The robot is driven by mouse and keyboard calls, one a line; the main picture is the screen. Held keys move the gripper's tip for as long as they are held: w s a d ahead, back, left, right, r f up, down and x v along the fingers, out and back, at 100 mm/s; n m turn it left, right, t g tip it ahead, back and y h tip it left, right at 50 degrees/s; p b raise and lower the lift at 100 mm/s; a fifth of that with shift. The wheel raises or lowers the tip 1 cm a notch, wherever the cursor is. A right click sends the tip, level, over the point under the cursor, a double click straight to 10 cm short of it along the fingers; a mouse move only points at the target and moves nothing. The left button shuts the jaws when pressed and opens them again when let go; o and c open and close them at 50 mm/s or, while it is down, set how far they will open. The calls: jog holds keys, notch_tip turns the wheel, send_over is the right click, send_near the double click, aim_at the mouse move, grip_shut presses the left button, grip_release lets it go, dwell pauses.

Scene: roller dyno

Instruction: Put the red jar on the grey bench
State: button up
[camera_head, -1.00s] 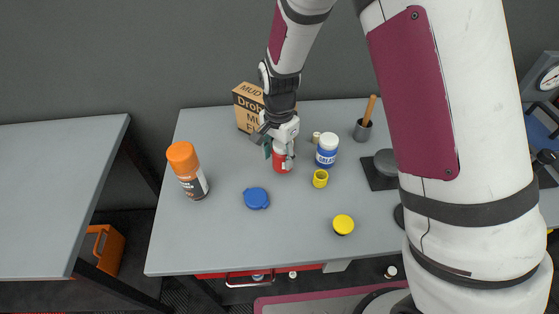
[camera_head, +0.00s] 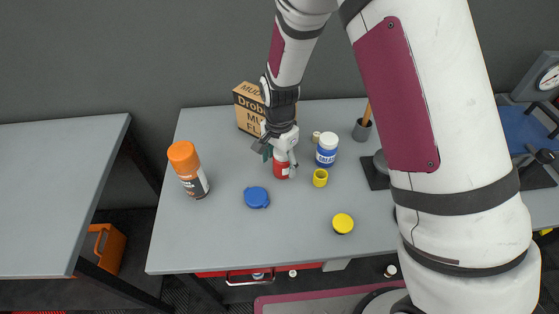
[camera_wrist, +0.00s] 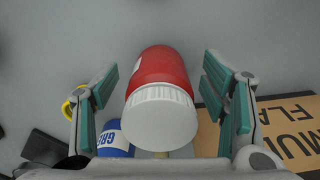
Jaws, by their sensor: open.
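The red jar (camera_head: 281,170) stands on the middle grey workbench, with a white lid, partly hidden by my gripper in the head view. In the wrist view the red jar (camera_wrist: 162,75) lies between my open fingers, with a gap on each side. My gripper (camera_head: 278,156) is over the jar's top with its fingers apart; it also shows in the wrist view (camera_wrist: 165,95). Two grey surfaces are in view: the workbench (camera_head: 200,240) under the jar and a separate grey bench (camera_head: 50,200) at the left. The pictures do not tell which one is the named grey bench.
A blue-labelled white jar (camera_head: 326,150) and a yellow cup (camera_head: 320,178) stand close right of the red jar. A cardboard box (camera_head: 248,108) is behind it. An orange-capped bottle (camera_head: 187,170), a blue lid (camera_head: 256,197) and a yellow lid (camera_head: 343,223) are around. A dark gap separates the benches.

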notch_tip(320, 180, up, 12)
jog(key=shift+f+b, duration=0.25)
jog(key=shift+b, duration=0.2)
jog(key=shift+r, duration=0.6)
jog(key=s+d+r+n+t, duration=0.1)
jog(key=s+d+r+n, duration=0.1)
jog(key=s+d+r, duration=0.35)
jog(key=s+d+r+n+t, duration=0.1)
jog(key=s+d+r+n, duration=0.15)
jog(key=r, duration=0.55)
jog(key=s+d+r+n+t, duration=0.1)
jog(key=s+d+r+n, duration=0.1)
jog(key=s, duration=0.5)
jog(key=s+d+r+n+t, duration=0.2)
jog(key=s+d+r+n, duration=0.1)
jog(key=s, duration=0.4)
jog(key=shift+d+r, duration=0.35)
jog(key=shift+d, duration=0.45)
jog(key=shift+s, duration=0.1)
